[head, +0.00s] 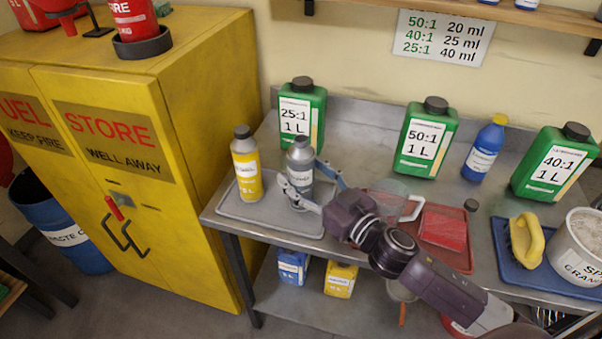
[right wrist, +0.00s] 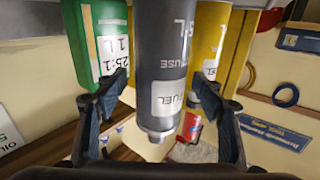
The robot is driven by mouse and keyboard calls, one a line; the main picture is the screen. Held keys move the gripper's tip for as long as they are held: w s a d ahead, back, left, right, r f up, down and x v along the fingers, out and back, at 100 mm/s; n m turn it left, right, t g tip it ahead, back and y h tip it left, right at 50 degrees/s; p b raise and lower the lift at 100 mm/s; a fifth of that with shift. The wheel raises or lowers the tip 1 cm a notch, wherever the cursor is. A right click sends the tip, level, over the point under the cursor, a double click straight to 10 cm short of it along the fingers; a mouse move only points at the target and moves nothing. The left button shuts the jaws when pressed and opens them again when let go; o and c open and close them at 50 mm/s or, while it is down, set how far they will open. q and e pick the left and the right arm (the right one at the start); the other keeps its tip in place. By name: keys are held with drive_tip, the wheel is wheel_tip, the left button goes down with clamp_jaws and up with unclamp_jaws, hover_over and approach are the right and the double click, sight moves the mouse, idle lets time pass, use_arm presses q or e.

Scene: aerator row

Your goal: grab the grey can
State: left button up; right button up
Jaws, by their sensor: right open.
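The grey can (head: 299,167) stands upright on a grey tray at the left end of the metal bench, beside a yellow can (head: 246,164). My right gripper (head: 311,187) reaches it from the right, open, with one finger on either side of the can. In the right wrist view the grey can (right wrist: 164,70) hangs inverted in the picture between the open fingers of my right gripper (right wrist: 158,110). Gaps show between the fingers and the can. My left gripper is in neither view.
The grey tray (head: 262,212) holds both cans. A green 25:1 jug (head: 302,112) stands close behind. A clear jug (head: 392,198) and a red tray (head: 460,257) lie to the right, by my arm. The yellow cabinet (head: 190,130) borders the bench on the left.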

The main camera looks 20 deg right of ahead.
drive_tip(key=shift+w+a, duration=0.15)
drive_tip(key=shift+w, duration=0.35)
drive_tip(key=c, duration=1.4)
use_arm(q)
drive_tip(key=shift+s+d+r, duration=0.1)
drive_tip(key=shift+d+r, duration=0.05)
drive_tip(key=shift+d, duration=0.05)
use_arm(e)
drive_tip(key=shift+r, duration=0.65)
use_arm(q)
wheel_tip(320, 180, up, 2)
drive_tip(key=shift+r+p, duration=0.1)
drive_tip(key=shift+p, duration=1)
use_arm(e)
wheel_tip(320, 180, up, 19)
drive_tip(key=shift+f, duration=0.2)
